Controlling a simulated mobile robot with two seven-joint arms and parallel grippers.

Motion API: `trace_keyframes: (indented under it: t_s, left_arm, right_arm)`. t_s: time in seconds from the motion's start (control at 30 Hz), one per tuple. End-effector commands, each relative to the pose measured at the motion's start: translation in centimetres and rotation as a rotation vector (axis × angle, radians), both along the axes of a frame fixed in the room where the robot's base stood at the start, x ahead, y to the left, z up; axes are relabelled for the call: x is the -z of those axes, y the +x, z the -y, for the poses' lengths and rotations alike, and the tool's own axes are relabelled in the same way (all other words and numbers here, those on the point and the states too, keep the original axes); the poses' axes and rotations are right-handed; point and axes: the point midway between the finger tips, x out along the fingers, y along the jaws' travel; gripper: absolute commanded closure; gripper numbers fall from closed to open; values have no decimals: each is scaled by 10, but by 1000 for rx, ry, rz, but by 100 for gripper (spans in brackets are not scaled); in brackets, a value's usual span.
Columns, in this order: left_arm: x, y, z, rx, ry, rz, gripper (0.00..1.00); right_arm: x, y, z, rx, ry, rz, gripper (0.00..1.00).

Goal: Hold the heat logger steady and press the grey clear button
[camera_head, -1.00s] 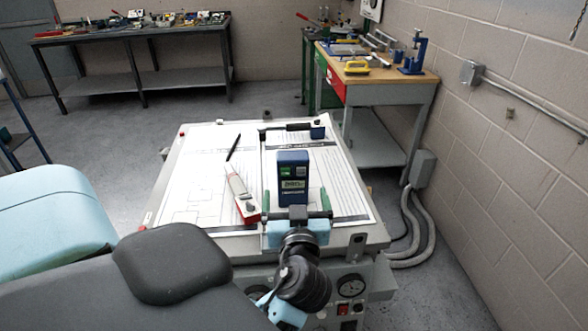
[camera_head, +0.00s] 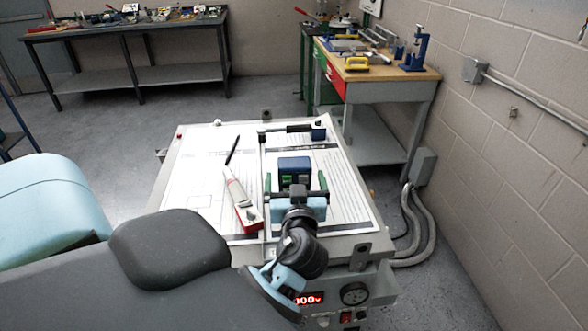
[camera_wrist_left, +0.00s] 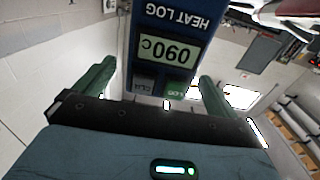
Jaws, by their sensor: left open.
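The heat logger (camera_head: 293,164) is a dark blue box on the white sheet of the bench top; my left gripper hides its lower part in the head view. In the left wrist view the heat logger (camera_wrist_left: 180,22) appears upside down, its display (camera_wrist_left: 168,49) reading 090 C. Below the display are the grey clear button (camera_wrist_left: 145,85), marked CLR, and a green LOG button (camera_wrist_left: 175,89). My left gripper (camera_head: 296,178) is open, its green fingers on either side of the logger's button end. A gap shows beside each finger in the wrist view (camera_wrist_left: 155,85). My right gripper is not in view.
A red and light-grey handheld tool (camera_head: 241,202) and a black pen (camera_head: 232,150) lie left of the logger. A black-handled tool (camera_head: 290,129) lies behind it. The bench front carries a red display (camera_head: 308,299) and a gauge (camera_head: 354,293). A wall stands at right.

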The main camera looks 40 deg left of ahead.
Motion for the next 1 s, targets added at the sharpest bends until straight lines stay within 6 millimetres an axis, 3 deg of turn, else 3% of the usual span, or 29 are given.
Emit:
trace_keyframes:
  t_s: [0.23, 0.63, 1.0]
  left_arm:
    - [-2, 19, -21, 0, 2, 3, 4]
    - [0, 22, -25, -1, -1, 0, 4]
    - [0, 22, -25, -1, -1, 0, 52]
  right_arm:
    - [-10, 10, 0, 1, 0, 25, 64]
    - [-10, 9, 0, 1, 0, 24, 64]
    - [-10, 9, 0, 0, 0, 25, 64]
